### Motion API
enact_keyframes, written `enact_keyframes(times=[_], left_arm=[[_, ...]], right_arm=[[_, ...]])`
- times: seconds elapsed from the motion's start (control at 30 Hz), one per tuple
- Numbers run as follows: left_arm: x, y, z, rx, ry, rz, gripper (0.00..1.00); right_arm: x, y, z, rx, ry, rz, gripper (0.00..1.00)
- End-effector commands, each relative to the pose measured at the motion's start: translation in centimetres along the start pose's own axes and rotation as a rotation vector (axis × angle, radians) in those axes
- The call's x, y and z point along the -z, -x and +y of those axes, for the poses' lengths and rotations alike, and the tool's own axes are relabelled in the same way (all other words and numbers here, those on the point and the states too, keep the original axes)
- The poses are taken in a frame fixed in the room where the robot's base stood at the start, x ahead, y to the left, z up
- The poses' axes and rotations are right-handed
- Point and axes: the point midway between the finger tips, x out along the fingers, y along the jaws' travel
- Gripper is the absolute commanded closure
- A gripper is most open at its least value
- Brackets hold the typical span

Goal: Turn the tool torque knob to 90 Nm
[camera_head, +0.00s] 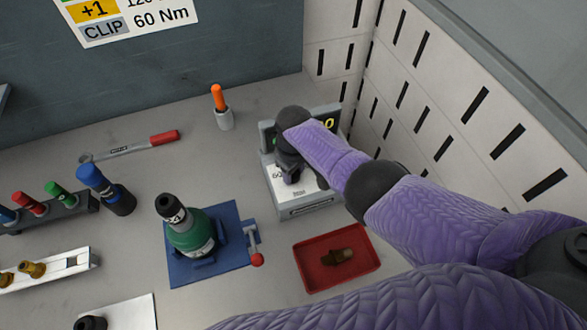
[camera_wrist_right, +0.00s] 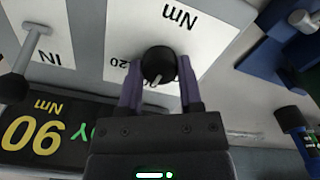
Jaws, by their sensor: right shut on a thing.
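The torque knob (camera_wrist_right: 158,62) is black and round, on a white dial face of the grey torque unit (camera_head: 311,209). My right gripper (camera_wrist_right: 159,70) is shut on the knob, one finger on each side. A pale mark shows on the knob, toward the gripper's palm in the wrist view. The unit's black display (camera_wrist_right: 42,130) reads 90 Nm in yellow, upside down in the wrist view, with part of a green word beside it. In the head view my right gripper (camera_head: 290,168) covers the knob and the arm covers most of the display. My left gripper is not in view.
A green cylinder (camera_head: 190,238) stands on a blue fixture (camera_head: 231,219) left of the unit. A red tray (camera_head: 306,279) with a brass fitting lies in front. An orange-handled tool (camera_head: 219,98) stands behind. A slotted white wall (camera_head: 450,105) rises at right.

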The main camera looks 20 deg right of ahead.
Motion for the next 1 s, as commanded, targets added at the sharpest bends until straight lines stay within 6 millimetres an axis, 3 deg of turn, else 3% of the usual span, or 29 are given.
enact_keyframes(times=[0.63, 0.67, 0.7, 0.83, 1.0], left_arm=[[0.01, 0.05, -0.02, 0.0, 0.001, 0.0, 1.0], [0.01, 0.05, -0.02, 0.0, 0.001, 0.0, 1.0], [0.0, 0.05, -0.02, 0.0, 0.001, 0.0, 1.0], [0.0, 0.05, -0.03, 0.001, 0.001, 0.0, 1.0], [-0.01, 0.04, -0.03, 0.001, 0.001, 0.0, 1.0]], right_arm=[[0.12, 0.09, 0.01, -0.001, 0.048, 0.004, 1.0], [0.13, 0.09, 0.01, -0.001, 0.048, 0.005, 0.52], [0.12, 0.08, 0.01, -0.001, 0.047, 0.004, 0.44], [0.08, 0.06, 0.0, 0.0, 0.047, 0.003, 0.19], [0.05, 0.03, 0.0, 0.0, 0.047, 0.002, 0.19]])
